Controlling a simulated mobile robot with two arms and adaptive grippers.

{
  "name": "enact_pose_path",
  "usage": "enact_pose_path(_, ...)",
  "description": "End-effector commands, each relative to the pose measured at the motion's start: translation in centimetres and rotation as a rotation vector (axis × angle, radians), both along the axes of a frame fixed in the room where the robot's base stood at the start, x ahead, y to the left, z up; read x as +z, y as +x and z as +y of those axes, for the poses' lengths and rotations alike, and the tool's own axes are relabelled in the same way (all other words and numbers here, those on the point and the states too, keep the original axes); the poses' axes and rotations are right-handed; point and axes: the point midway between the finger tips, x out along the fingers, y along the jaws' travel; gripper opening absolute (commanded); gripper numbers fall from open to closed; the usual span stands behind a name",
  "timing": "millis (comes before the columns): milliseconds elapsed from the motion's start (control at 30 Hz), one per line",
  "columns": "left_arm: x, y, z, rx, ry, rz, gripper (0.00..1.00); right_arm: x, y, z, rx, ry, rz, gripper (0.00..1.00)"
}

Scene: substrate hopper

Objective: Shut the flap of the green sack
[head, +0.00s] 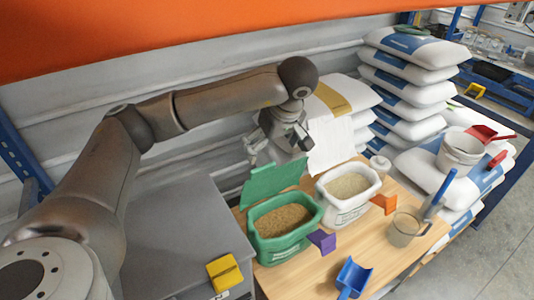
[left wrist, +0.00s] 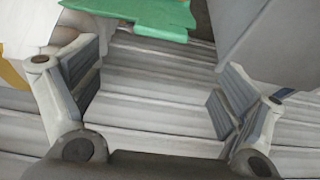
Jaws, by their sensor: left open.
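The green sack (head: 285,249) stands on the wooden table, open at the top, with brown grain-like material inside. Its green flap (head: 272,184) is raised at the back edge and stands up, leaving the opening uncovered. The flap also shows at the top of the left wrist view (left wrist: 140,12). My left gripper (head: 279,145) is open and empty, above and behind the raised flap, apart from it. In the left wrist view its two fingers are spread wide (left wrist: 155,90) with only the ribbed wall between them. My right gripper is not in view.
A white sack (head: 345,211) with its own raised white flap (head: 330,145) stands close on the right. A purple clip (head: 322,241), an orange clip (head: 384,203), a blue scoop (head: 353,277) and a cup (head: 404,230) are nearby. Stacked bags (head: 405,95) stand behind.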

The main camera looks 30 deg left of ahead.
Motion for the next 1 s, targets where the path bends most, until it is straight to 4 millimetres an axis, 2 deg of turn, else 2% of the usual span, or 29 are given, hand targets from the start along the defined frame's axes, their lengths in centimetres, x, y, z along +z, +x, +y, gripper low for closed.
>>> enact_pose_path(100, 0.7, -0.1, -0.3, -0.001, -0.002, -0.001, 0.93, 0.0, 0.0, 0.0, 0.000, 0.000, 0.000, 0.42)
enact_pose_path(367, 0.8, -0.2, -0.3, 0.000, -0.001, 0.000, 0.93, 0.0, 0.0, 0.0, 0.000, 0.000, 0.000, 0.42)
enact_pose_path(567, 0.5, 0.5, 0.7, 0.010, -0.013, 0.022, 0.68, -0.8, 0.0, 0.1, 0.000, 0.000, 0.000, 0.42)
enact_pose_path(767, 0.4, 2.6, 4.5, 0.029, -0.098, 0.104, 0.43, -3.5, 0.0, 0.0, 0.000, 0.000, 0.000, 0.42)
enact_pose_path(1000, 1.4, 4.2, 8.6, 0.019, -0.249, 0.154, 0.12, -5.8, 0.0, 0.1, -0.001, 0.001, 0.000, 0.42)
